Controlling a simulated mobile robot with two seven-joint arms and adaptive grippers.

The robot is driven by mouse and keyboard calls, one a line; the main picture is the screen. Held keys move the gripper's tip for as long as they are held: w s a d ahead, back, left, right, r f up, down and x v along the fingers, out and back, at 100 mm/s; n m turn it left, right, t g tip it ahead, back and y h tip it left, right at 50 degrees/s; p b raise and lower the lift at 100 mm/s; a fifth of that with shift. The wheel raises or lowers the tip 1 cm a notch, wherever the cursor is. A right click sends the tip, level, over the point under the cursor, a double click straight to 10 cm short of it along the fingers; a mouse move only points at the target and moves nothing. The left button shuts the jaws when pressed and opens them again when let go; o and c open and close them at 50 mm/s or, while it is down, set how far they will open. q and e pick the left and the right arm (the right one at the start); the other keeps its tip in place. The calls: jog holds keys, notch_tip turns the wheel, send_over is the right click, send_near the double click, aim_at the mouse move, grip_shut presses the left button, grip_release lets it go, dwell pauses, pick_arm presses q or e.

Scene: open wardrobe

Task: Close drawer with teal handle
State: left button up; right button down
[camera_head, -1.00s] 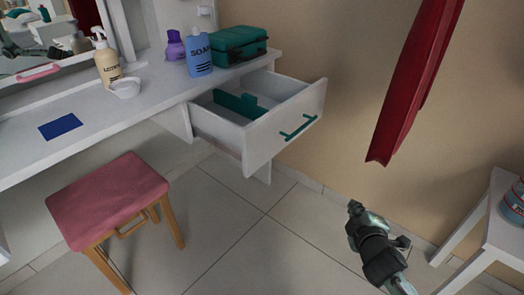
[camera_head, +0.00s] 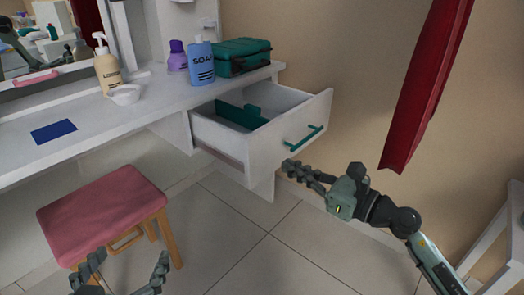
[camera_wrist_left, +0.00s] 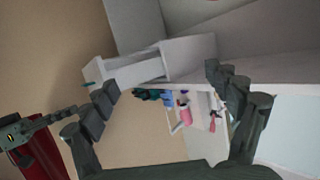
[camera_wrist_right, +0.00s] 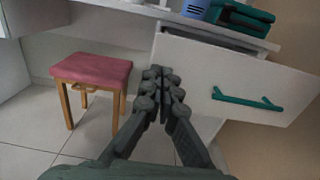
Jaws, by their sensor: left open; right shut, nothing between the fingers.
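The white drawer (camera_head: 262,150) under the dressing table stands pulled out, with a teal handle (camera_head: 303,139) on its front. A teal divider shows inside it. In the right wrist view the drawer front (camera_wrist_right: 230,75) and teal handle (camera_wrist_right: 247,100) are close, to the right of the fingers. My right gripper (camera_head: 287,168) is shut and empty, just below and in front of the drawer front; I cannot tell if it touches. My left gripper (camera_head: 122,268) is open and empty at the bottom edge, near the stool. The left wrist view shows its spread fingers (camera_wrist_left: 165,95).
The white table (camera_head: 120,125) holds a lotion bottle (camera_head: 107,72), a blue soap bottle (camera_head: 201,62), a purple bottle (camera_head: 177,56) and a green case (camera_head: 240,56). A pink stool (camera_head: 105,205) stands at left. A red cloth (camera_head: 425,95) hangs at right.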

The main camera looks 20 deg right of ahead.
aim_at(252, 148)
jog(key=x, duration=0.8)
jog(key=shift+p, duration=0.35)
pick_arm(q)
jog(key=s+a+f+g+y, duration=0.1)
jog(key=s+a+f+g, duration=0.1)
jog(key=a+f, duration=0.1)
jog(key=shift+a+f+g+y, duration=0.3)
jog(key=shift+a+f+g, duration=0.1)
jog(key=shift+f, duration=0.5)
pick_arm(e)
jog(key=shift+w+a, duration=0.35)
jog(key=shift+w, duration=0.05)
